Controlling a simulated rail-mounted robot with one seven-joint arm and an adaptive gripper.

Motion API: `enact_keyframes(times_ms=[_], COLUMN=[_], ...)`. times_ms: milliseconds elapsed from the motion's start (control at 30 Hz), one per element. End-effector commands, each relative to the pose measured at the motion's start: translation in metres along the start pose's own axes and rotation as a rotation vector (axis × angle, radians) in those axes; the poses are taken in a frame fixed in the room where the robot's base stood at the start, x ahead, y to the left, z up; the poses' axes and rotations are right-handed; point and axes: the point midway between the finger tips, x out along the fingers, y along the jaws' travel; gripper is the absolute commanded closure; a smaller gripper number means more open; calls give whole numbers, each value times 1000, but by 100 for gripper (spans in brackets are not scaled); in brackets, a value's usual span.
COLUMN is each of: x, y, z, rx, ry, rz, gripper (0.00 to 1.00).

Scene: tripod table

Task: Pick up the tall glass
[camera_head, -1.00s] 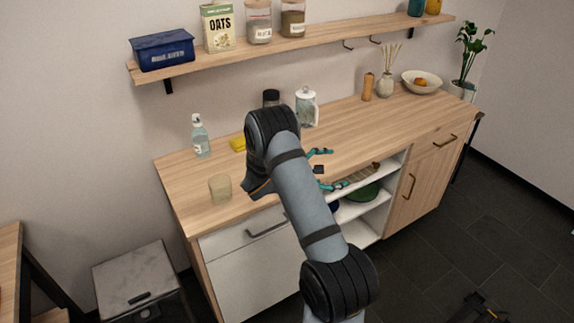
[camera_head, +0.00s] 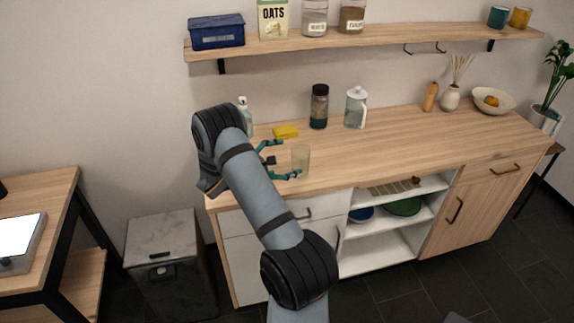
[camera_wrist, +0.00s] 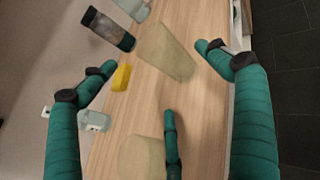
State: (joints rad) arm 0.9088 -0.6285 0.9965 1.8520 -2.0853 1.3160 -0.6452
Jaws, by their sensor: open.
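The tall glass (camera_head: 301,160), a translucent, pale tan tumbler, stands on the counter near its front edge. In the wrist view the tall glass (camera_wrist: 168,52) lies ahead, between the left and right fingertips in the picture and beyond them. My gripper (camera_head: 288,158) is open, its teal fingers just left of the glass in the head view; they look apart from it. My gripper (camera_wrist: 157,74) holds nothing in the wrist view. A second pale tan glass (camera_wrist: 142,158) shows at the bottom edge, partly cut off and behind the lower finger.
A yellow sponge (camera_head: 286,131), a dark-topped bottle (camera_head: 319,108) and a lidded glass pitcher (camera_head: 356,108) stand behind the glass. A soap bottle (camera_head: 245,112) is partly hidden by my arm.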

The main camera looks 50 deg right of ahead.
Motion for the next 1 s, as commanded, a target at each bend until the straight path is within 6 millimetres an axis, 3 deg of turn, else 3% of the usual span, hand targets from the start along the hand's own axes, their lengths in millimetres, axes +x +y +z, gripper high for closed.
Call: enact_keyframes(times_ms=[600, 900, 1000], x=[75, 82, 82], y=[-1, 0, 0], z=[3, 2, 2], rx=[0, 0, 0], ry=[0, 0, 0], rz=[-2, -1, -1], gripper=[11, 11, 16])
